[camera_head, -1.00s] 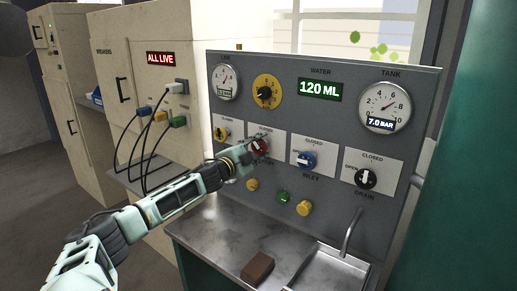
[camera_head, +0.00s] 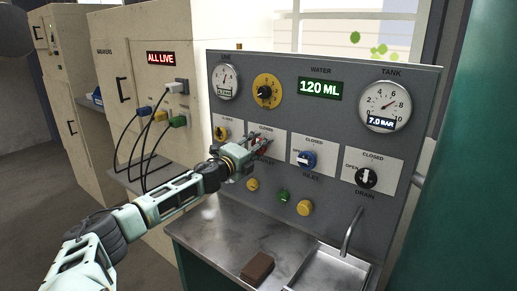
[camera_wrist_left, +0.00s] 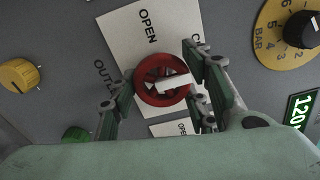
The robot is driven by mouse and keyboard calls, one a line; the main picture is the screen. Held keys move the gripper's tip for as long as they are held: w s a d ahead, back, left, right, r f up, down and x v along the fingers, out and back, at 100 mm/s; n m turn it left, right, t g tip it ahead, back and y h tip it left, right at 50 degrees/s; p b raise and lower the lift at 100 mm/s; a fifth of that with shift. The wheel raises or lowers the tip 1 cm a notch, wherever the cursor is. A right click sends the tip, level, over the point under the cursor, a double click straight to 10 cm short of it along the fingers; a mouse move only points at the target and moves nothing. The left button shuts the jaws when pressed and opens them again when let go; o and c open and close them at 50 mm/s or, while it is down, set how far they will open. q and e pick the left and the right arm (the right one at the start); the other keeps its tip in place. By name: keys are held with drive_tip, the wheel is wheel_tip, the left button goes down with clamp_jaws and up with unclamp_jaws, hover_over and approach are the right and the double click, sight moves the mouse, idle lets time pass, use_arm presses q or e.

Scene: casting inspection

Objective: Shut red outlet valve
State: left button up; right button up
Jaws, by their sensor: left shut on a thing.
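The red outlet valve (camera_wrist_left: 148,94) is a round red knob with a white bar across it, on a white plate of the grey panel. In the left wrist view the bar points right, toward partly hidden lettering starting with "C"; "OPEN" stands above the knob. My left gripper (camera_wrist_left: 163,92) has its two fingers on opposite sides of the knob and is shut on it. In the head view the left gripper (camera_head: 257,149) covers most of the red valve (camera_head: 262,141). My right gripper is not in view.
A yellow knob (camera_head: 222,133) is to the left. A brown block (camera_head: 257,267) rests on the metal counter (camera_head: 215,240) beside the sink.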

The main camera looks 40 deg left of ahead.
use_arm(q)
drive_tip(key=shift+d+f, duration=0.15)
drive_tip(key=shift+f, duration=0.3)
drive_tip(key=o, duration=1.1)
drive_tip(key=shift+r, duration=0.2)
drive_tip(key=shift+r, duration=0.1)
drive_tip(key=shift+s+d, duration=0.2)
drive_tip(key=shift+s, duration=1.8)
drive_tip(key=shift+s+d, duration=0.2)
drive_tip(key=shift+s, duration=1.8)
drive_tip(key=shift+s+d, duration=0.2)
drive_tip(key=shift+s, duration=1.8)
